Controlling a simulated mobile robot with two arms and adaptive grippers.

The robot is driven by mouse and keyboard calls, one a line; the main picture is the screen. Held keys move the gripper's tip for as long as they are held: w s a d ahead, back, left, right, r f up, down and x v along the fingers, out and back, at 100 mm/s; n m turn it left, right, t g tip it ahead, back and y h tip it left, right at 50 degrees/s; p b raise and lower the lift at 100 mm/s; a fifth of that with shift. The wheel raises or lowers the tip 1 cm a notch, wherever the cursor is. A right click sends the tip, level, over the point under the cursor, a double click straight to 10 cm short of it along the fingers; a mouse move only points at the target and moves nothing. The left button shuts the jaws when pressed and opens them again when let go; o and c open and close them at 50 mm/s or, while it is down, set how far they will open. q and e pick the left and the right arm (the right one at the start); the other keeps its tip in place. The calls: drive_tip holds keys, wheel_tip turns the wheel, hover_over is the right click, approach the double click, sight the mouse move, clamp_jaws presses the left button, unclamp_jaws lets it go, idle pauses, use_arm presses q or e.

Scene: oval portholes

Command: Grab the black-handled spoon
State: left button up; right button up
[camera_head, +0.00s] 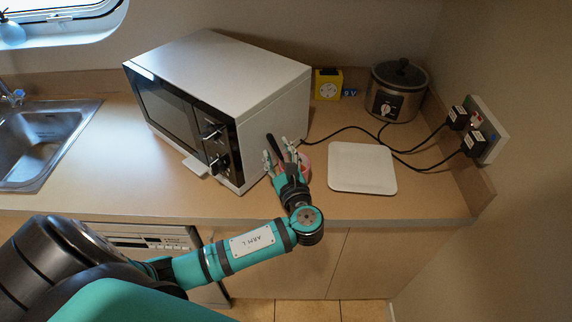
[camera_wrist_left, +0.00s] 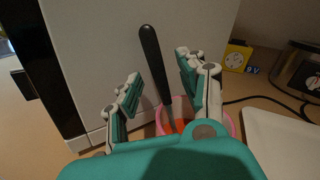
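The black-handled spoon (camera_wrist_left: 153,64) stands tilted in a pink bowl or cup (camera_wrist_left: 227,122), its handle rising against the side of the microwave. In the head view the black handle (camera_head: 273,146) shows just beyond my left gripper (camera_head: 280,160). In the left wrist view my left gripper (camera_wrist_left: 158,75) is open, with its two fingers apart on either side of the handle. I cannot tell whether a finger touches it. The spoon's lower end and much of the pink container (camera_head: 304,168) are hidden by my gripper. My right gripper is not in view.
A white microwave (camera_head: 225,80) stands left of the spoon, close to my gripper. A white board (camera_head: 362,168) lies to the right. A slow cooker (camera_head: 396,90), a yellow box (camera_head: 328,84) and black cables (camera_head: 415,150) are behind. A sink (camera_head: 42,140) is at far left.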

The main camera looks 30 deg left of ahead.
use_arm(q)
clamp_jaws()
drive_tip(key=shift+r, duration=0.15)
